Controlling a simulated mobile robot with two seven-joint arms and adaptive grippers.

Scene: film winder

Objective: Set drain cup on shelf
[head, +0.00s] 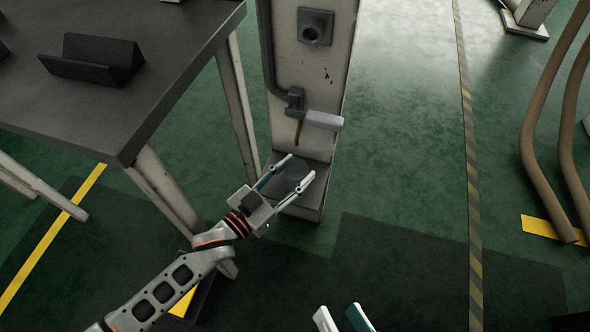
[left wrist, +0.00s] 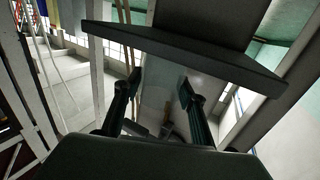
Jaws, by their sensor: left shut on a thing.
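My left gripper (head: 298,168) reaches in at the foot of a grey post. Its fingers are apart around a faint, see-through grey shape, which I take to be the drain cup (head: 284,183); its outline is hard to make out. In the left wrist view, the two dark fingers of the left gripper (left wrist: 160,88) stand either side of a pale, glassy area. The post's low grey shelf (head: 313,187) is right beside the fingertips; I cannot tell whether the cup touches it. My right gripper (head: 342,318) shows only two separated fingertips at the bottom edge, with nothing visible between them.
A valve with a white handle (head: 323,120) sticks out from the post (head: 318,75) above the left gripper. A dark table (head: 130,105) with a black holder (head: 92,62) stands at left, its legs near my left arm. Green floor (head: 400,150) is clear at right; brown pipes (head: 545,130) stand beyond.

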